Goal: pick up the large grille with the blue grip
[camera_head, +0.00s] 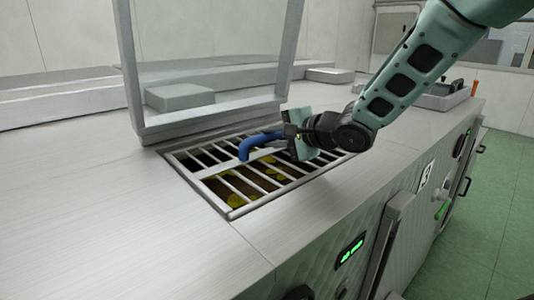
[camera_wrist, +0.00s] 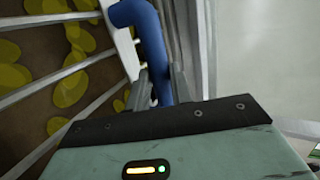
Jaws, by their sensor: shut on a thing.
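The large grille (camera_head: 238,191) is a metal frame with parallel bars, lying over a rectangular opening in the steel counter. Its blue grip (camera_head: 250,146) is a bent bar rising from the middle crosspiece. My gripper (camera_head: 289,136) comes in from the right, and its fingers reach the right part of the grip. In the wrist view the two fingers (camera_wrist: 160,88) stand either side of the blue grip (camera_wrist: 150,38), shut on it. The bars (camera_wrist: 65,77) show at the left there. The grille looks level in the opening; whether it is lifted slightly I cannot tell.
A framed clear panel (camera_head: 210,60) stands raised just behind the opening. A tray (camera_head: 442,95) with items is at the back right. The counter (camera_head: 110,190) at left is clear.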

